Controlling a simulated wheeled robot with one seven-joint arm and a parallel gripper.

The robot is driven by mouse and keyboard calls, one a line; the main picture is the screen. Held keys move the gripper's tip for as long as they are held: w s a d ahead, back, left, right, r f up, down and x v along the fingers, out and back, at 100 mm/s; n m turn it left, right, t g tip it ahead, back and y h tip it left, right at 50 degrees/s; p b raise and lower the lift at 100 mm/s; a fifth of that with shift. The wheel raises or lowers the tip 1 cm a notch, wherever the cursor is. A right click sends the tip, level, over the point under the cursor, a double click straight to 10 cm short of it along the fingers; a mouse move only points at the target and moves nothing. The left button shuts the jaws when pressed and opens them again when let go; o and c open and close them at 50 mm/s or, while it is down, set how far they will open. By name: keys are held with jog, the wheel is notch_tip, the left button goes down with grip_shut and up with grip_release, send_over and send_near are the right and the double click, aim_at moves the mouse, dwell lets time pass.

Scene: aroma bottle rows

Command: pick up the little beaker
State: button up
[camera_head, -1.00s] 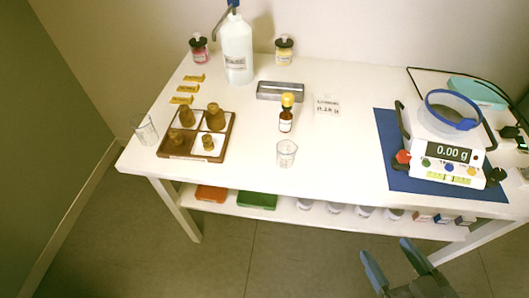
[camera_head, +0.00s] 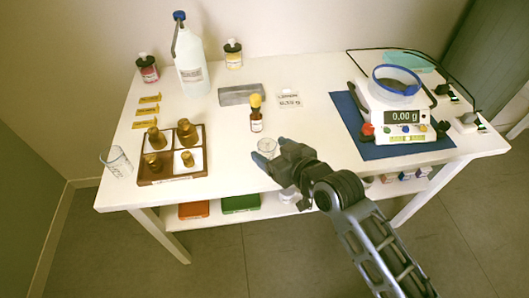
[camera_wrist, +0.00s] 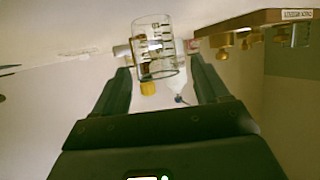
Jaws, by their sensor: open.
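The little beaker (camera_head: 267,146) is a small clear glass standing upright near the front edge of the white table. In the wrist view the beaker (camera_wrist: 153,42) shows dark graduation marks and sits at the far end of the gap between my fingers. My gripper (camera_head: 271,152) is open at the beaker, its fingertips close around its near side, hiding its lower part in the head view. In the wrist view the two dark fingers of my gripper (camera_wrist: 158,72) are spread and nothing is clamped; contact with the glass cannot be told.
An amber bottle with a yellow cap (camera_head: 256,118) stands just behind the beaker. A wooden tray (camera_head: 145,180) with brass weights is to the left, with a larger glass (camera_head: 117,162) beside it. A scale (camera_head: 400,122) on a blue mat (camera_head: 352,128) is to the right.

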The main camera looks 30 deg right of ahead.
aim_at(263, 144)
jog(key=x, duration=0.5)
jog(key=shift+r, duration=0.1)
jog(key=shift+c, duration=0.2)
jog(key=c, duration=1)
jog(key=shift+r, duration=0.1)
